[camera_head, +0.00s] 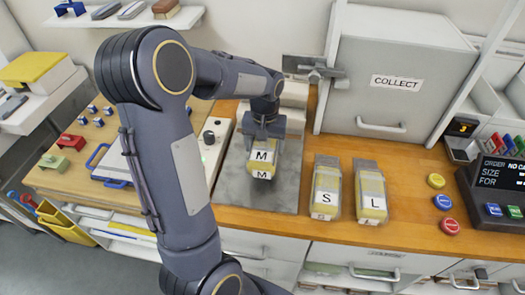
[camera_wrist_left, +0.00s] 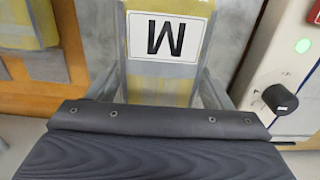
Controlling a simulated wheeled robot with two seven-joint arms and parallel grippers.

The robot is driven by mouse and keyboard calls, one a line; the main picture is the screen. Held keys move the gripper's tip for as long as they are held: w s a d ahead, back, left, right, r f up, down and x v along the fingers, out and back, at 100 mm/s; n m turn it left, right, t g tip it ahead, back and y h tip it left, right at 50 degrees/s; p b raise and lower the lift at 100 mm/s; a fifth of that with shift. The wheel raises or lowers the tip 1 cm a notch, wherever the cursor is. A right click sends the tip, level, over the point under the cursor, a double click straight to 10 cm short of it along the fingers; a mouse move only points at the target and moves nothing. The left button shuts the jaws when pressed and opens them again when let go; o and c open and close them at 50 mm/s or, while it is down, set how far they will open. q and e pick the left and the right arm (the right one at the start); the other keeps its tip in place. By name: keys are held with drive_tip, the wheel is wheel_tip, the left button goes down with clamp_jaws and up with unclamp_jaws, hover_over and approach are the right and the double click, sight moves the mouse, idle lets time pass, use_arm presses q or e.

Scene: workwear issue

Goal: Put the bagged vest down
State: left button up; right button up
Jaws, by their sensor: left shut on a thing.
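A bagged yellow-and-grey vest marked M (camera_head: 263,171) is in my left gripper (camera_head: 265,130), over the grey metal plate (camera_head: 240,188) on the counter. I cannot tell whether the bag touches the plate. In the left wrist view the vest's M label (camera_wrist_left: 166,38) shows upside down between the fingers. My left gripper is shut on this bag. Two other bagged vests, marked S (camera_head: 326,200) and L (camera_head: 371,203), lie on the wooden counter to the right. My right gripper is not in view.
A grey COLLECT locker (camera_head: 395,82) stands behind the counter. A white unit with a black knob (camera_head: 209,137) sits left of the plate. Yellow, blue and red buttons (camera_head: 442,202) and an order display (camera_head: 500,172) are at the right. Bare counter (camera_head: 405,185) lies right of L.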

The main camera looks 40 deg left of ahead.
use_arm(q)
drive_tip(key=shift+a+f, duration=0.35)
drive_tip(key=shift+w+f, duration=0.15)
drive_tip(key=shift+f, duration=1.55)
drive_tip(key=o, duration=1)
drive_tip(key=shift+f, duration=0.15)
